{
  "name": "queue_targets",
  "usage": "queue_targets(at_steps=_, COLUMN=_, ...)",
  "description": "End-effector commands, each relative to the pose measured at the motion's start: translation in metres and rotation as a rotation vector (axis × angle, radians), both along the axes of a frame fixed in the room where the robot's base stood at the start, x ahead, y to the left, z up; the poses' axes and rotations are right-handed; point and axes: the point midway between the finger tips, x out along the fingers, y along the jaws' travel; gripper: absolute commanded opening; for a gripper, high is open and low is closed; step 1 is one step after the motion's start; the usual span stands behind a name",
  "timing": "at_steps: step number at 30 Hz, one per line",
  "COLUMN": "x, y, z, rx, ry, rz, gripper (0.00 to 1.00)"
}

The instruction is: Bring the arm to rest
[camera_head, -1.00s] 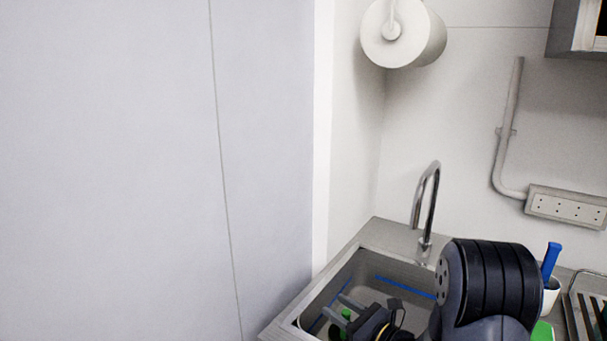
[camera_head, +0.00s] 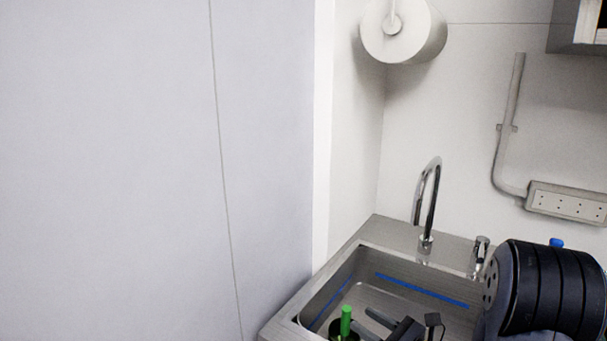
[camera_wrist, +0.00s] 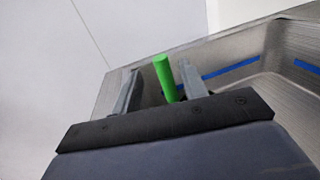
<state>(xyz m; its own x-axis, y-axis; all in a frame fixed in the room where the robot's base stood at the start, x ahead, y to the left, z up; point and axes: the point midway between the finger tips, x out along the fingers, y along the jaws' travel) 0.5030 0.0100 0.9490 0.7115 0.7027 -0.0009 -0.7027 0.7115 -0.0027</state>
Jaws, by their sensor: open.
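My gripper (camera_head: 363,319) is open over the sink at the bottom of the head view, its fingers pointing left. A green upright handle (camera_head: 346,321) stands in the sink just left of the fingertips, with a dark round part at its base. In the wrist view the two fingers of my gripper (camera_wrist: 161,68) are apart, and the green handle (camera_wrist: 166,79) shows in the gap between them. From the head view the handle stands apart from the fingertips. Its lower end is hidden in the wrist view. My arm covers the right end of the sink.
The steel sink (camera_head: 290,326) has a blue stripe (camera_head: 420,291) along its inner wall. A curved tap (camera_head: 429,205) rises behind it. A plain wall panel (camera_head: 110,170) stands at left. A paper roll (camera_head: 405,30) and a socket strip (camera_head: 566,203) are on the back wall.

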Motion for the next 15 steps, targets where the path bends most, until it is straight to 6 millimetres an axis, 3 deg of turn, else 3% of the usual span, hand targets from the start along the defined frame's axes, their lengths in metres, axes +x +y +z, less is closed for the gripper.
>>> queue_targets(at_steps=9, x=-0.030, y=-0.030, z=0.000, rx=0.001, ry=-0.001, rz=-0.001, gripper=0.41)
queue_targets(at_steps=15, x=-0.008, y=-0.006, z=0.001, rx=0.001, ry=-0.001, rz=0.006, gripper=0.41)
